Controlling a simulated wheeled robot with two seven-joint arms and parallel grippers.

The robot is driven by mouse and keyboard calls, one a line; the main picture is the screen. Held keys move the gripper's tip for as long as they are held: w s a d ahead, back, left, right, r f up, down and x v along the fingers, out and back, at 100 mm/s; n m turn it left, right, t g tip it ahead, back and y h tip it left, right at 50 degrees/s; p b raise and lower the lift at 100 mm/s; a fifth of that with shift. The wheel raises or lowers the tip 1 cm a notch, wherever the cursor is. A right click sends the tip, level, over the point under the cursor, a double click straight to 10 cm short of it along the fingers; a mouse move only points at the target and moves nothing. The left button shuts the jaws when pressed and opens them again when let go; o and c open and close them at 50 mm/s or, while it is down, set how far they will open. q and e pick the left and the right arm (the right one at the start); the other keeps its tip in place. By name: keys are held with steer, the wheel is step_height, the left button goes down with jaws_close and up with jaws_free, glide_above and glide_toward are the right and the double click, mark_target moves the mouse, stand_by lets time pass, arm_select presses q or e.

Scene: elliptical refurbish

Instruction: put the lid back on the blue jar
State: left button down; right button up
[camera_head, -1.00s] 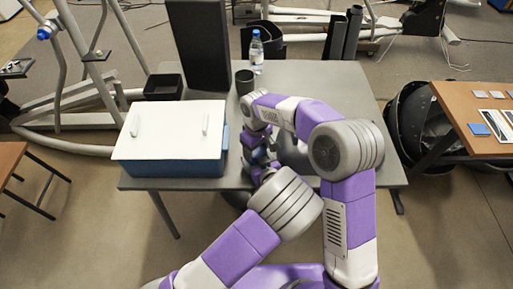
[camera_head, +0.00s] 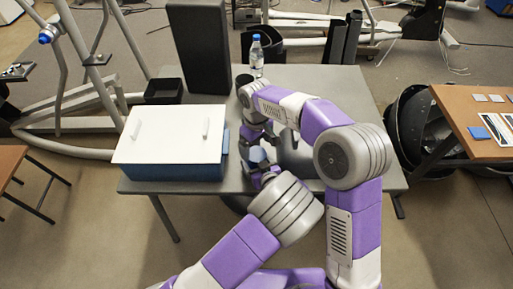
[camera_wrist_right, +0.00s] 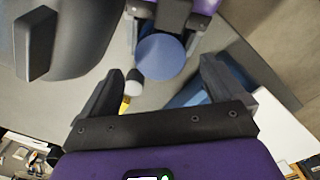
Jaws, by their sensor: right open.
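The blue jar (camera_head: 258,156) is at the table's front edge, between my two grippers. In the right wrist view its round, flat blue top (camera_wrist_right: 161,57) faces the camera. No separate lid shows, and I cannot tell whether this flat top is the lid. My left gripper (camera_head: 262,170) has its fingers on both sides of the jar; it also shows at the top of the right wrist view (camera_wrist_right: 163,30). My right gripper (camera_head: 258,137) is open and empty just above and behind the jar; its spread fingers show in the right wrist view (camera_wrist_right: 158,88).
A blue box with a white lid (camera_head: 170,138) stands left of my grippers. A black tray (camera_head: 164,91), a dark upright panel (camera_head: 197,50), a dark cup (camera_head: 243,80) and a bottle (camera_head: 257,58) stand farther back. The right rear of the grey table (camera_head: 335,90) is clear.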

mark_target(257, 154)
steer(key=shift+o, duration=0.4)
step_height(257, 154, up, 12)
stand_by(0.5)
arm_select(q)
jaws_free()
step_height(257, 154, up, 10)
steer(key=p, duration=0.4)
arm_select(e)
step_height(257, 154, up, 4)
steer(key=shift+r, duration=0.1)
